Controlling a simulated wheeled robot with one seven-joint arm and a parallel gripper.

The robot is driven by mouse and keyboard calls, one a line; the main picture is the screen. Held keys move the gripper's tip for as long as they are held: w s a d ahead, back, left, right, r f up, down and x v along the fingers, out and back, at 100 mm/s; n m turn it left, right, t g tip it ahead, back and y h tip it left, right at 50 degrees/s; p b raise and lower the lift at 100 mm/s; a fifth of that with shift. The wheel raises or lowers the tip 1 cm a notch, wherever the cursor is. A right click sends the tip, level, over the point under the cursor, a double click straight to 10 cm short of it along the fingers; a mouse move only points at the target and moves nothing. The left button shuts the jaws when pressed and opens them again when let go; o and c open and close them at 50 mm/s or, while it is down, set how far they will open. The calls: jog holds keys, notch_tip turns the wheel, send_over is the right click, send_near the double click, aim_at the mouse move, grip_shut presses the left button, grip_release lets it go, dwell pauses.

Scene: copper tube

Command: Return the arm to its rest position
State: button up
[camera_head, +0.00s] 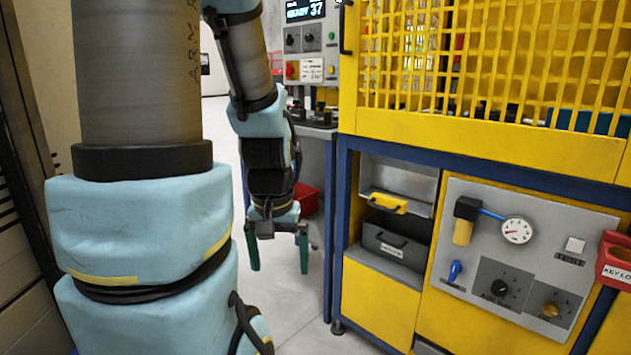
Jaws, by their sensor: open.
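My gripper (278,256) hangs in the middle left of the head view. Its two green fingers point down and stand apart, with nothing between them but the pale floor behind. My arm, in light blue covers and grey sleeves, fills the left of the view and bends down to the gripper. The gripper is left of the blue frame of the yellow machine and appears apart from it.
A yellow machine with a mesh guard (490,60) stands at the right. Below it are a grey drawer (395,246) and a gauge panel (530,270). A red bin (306,199) lies behind the gripper. A control panel (305,45) stands farther back. Floor (300,310) below the gripper is clear.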

notch_tip(320, 180, up, 14)
jog(key=p, duration=1.1)
jog(key=shift+p, duration=0.4)
jog(key=shift+r, duration=0.1)
dwell(0.5)
